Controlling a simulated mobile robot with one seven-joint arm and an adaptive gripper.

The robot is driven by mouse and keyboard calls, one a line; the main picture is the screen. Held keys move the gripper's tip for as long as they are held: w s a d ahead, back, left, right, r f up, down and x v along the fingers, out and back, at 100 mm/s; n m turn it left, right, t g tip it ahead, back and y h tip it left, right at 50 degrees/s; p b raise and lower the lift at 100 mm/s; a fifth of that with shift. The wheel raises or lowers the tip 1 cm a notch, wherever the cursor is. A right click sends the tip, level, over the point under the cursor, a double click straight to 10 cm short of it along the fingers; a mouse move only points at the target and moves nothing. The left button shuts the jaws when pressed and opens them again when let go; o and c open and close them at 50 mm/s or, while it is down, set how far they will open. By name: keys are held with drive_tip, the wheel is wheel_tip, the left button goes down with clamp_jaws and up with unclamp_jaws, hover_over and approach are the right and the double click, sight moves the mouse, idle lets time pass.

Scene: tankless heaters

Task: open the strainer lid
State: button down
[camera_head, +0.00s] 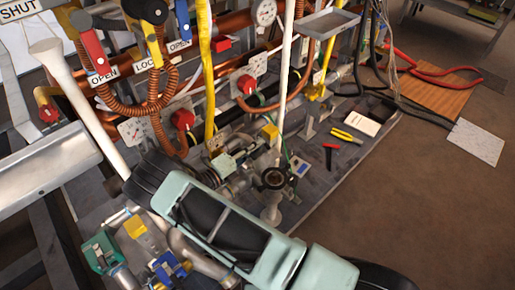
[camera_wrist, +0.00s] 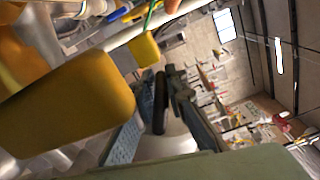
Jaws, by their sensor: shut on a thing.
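In the wrist view my gripper (camera_wrist: 159,84) is shut on a thin dark disc-like part (camera_wrist: 159,104), seen edge-on between its fingers. This part may be the strainer lid, but I cannot tell for sure. A pale rounded body (camera_wrist: 168,145) shows behind it. In the head view a round fitting with a dark rim (camera_head: 275,178) stands on the bench beside my arm. I cannot tell whether it is the strainer or whether its top is open. My fingers are not clearly seen in the head view, where my pale green arm covers part of the pipework.
A large yellow block-like part (camera_wrist: 70,103) is close on the left in the wrist view. Copper pipes, red valve handles (camera_head: 183,118) and a yellow strap (camera_head: 207,75) crowd the bench.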

idle(0.4)
drive_tip(key=c, duration=2)
unclamp_jaws()
drive_tip(key=shift+a, duration=0.1)
drive_tip(key=v, duration=0.7)
drive_tip(key=shift+s+a, duration=0.1)
drive_tip(key=shift+s, duration=0.1)
